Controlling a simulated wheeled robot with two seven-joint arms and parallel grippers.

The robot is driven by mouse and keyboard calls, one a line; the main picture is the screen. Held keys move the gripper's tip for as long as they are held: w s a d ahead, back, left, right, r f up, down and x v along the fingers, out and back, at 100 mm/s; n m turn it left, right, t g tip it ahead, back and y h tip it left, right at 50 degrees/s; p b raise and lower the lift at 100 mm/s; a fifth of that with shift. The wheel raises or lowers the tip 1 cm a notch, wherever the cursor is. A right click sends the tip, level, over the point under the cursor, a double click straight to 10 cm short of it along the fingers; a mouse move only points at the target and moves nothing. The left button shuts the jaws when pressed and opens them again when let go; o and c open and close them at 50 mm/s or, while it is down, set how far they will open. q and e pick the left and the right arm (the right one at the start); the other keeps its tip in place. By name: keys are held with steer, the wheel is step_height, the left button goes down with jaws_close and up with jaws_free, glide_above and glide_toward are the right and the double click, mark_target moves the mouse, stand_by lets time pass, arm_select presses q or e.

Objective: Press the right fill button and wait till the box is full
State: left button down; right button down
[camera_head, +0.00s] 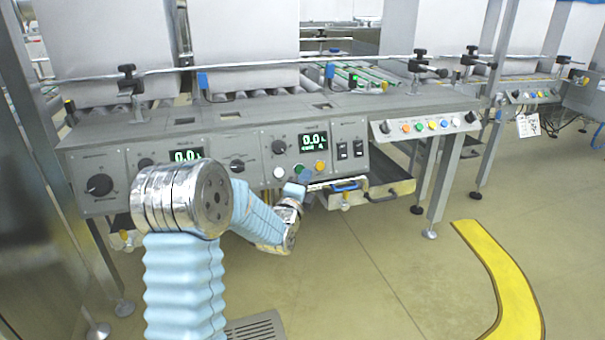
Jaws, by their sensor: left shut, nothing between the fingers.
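The grey control panel (347,132) runs along the front of the conveyor. Its right section has a lit display (313,141) that seems to read 0.0. Below the display are a white button (279,173) and an orange button (320,167), with a partly covered greenish-blue button between them. My left gripper (299,183) is shut and empty, just in front of this button row. I cannot tell whether it touches a button. A second lit display (187,155) at left also seems to read 0.0; my arm hides the panel below it. My right gripper is out of view.
Large white boxes (245,45) stand on rollers behind the panel. A drawer-like tray (385,190) sticks out below the panel, right of my gripper. A sloped panel with coloured buttons (425,125) is further right. The floor is open, with a yellow stripe (505,280).

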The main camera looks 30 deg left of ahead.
mark_target(300, 169)
arm_select(q)
steer(key=shift+a, duration=0.1)
stand_by(0.7)
steer(key=shift+w+a+f+b, duration=0.2)
steer(key=shift+w+a+b, duration=0.75)
steer(key=shift+a, duration=0.1)
steer(key=shift+w+a+f, duration=0.1)
steer(key=shift+w+a, duration=0.15)
stand_by(0.4)
steer(key=shift+s+d, duration=0.1)
stand_by(0.8)
steer(key=shift+s+d+r, duration=0.25)
steer(key=shift+s+d, duration=0.15)
steer(key=shift+d, duration=0.05)
